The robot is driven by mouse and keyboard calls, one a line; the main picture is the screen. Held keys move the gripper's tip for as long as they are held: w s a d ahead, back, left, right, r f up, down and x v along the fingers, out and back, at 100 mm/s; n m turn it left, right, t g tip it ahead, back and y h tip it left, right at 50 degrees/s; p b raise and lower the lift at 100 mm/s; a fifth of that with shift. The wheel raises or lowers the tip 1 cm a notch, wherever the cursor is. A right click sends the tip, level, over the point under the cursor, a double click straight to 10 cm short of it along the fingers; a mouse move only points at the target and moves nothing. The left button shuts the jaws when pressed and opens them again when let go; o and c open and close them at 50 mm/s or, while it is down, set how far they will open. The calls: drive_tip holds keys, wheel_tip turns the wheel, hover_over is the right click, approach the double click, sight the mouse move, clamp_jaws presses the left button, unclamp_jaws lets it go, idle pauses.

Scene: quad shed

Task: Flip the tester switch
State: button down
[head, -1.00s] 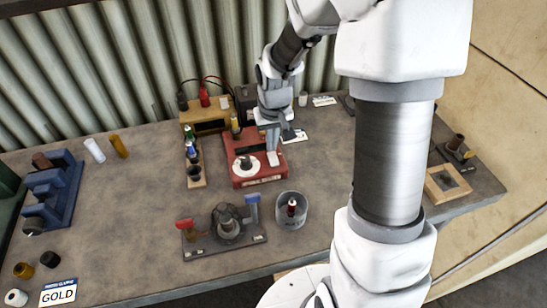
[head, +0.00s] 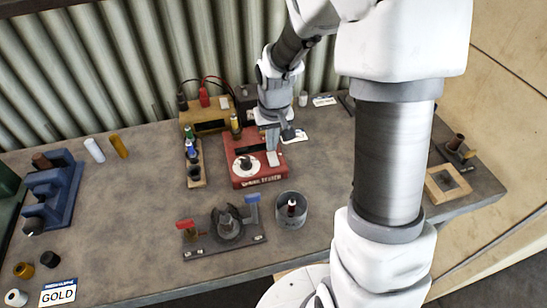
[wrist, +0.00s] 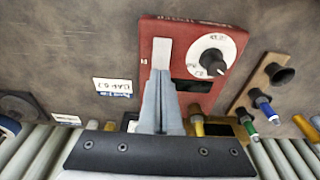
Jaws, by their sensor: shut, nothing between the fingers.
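The tester is a red box (head: 245,172) in the middle of the bench, with a white round dial and a dark window. In the wrist view the tester (wrist: 210,22) shows upside down, with its dial (wrist: 211,56) to the right of a pale rectangular plate (wrist: 161,52). I cannot make out a separate switch lever. My gripper (head: 272,148) is shut and empty, pointing down over the right side of the tester. In the wrist view its closed fingertips (wrist: 161,74) lie at the edge of the pale plate. I cannot tell whether they touch it.
A grey cup (head: 291,212) and a clamp fixture (head: 226,228) stand in front. The bench left of the rack is largely clear.

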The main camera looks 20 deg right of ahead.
sight(272, 155)
drive_tip(key=shift+f+b, duration=0.75)
drive_tip(key=shift+f, duration=0.2)
idle(0.4)
drive_tip(key=shift+r, duration=0.15)
drive_tip(key=shift+r+p, duration=2.55)
drive_tip(key=shift+r, duration=0.85)
drive_tip(key=s+r+t, duration=0.3)
drive_tip(key=s+r, duration=1.5)
drive_tip(key=s, duration=0.2)
drive_tip(key=shift+s+t, duration=0.15)
drive_tip(key=shift+t, duration=0.25)
